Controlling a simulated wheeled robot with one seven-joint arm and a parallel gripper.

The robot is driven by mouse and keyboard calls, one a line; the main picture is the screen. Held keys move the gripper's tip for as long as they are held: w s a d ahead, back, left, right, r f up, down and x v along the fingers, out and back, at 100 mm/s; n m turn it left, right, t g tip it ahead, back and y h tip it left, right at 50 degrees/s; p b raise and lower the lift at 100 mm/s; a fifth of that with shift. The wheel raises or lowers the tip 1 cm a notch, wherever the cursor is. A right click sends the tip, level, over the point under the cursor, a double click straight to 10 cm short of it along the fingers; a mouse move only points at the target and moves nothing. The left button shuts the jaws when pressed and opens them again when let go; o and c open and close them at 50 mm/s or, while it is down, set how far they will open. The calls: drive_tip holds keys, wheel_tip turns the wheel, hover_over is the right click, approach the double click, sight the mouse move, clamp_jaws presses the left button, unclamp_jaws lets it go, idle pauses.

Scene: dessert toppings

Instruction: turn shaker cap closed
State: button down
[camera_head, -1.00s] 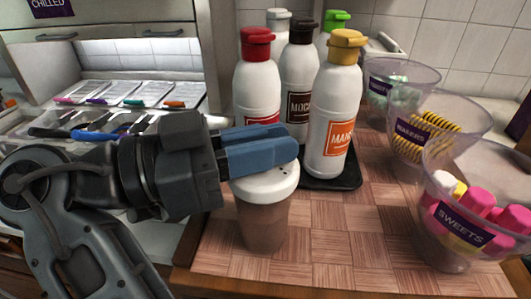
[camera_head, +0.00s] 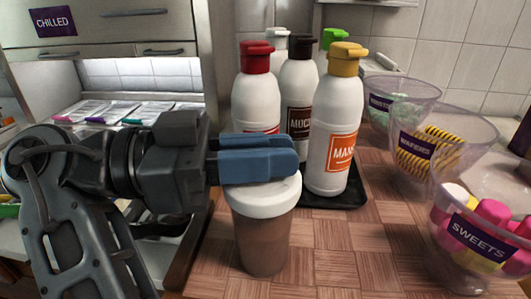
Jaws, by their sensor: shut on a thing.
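The shaker (camera_head: 262,238) stands upright on the wooden checkered counter. It is brown and see-through, with a round white cap (camera_head: 265,198) on top. My gripper (camera_head: 290,160) reaches in from the left, with its blue fingers lying level over the cap. The fingers are close together and cover the back part of the cap. What they grip at the cap's top is hidden behind them. The cap sits on the cup's rim and looks level.
White sauce bottles with red (camera_head: 257,95), brown (camera_head: 298,90) and yellow (camera_head: 334,120) caps stand on a black tray (camera_head: 334,199) right behind the fingers. Clear bowls of sweets (camera_head: 478,225) and wafers (camera_head: 425,150) line the right side. Bare counter (camera_head: 360,255) lies right of the shaker.

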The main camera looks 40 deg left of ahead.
idle(0.9)
drive_tip(key=c, duration=1.2)
unclamp_jaws()
drive_tip(key=shift+o, duration=0.2)
drive_tip(key=b+v, duration=0.1)
drive_tip(key=v, duration=0.6)
drive_tip(key=shift+s+a, duration=0.25)
drive_tip(key=shift+a, duration=0.05)
drive_tip(key=shift+o, duration=0.2)
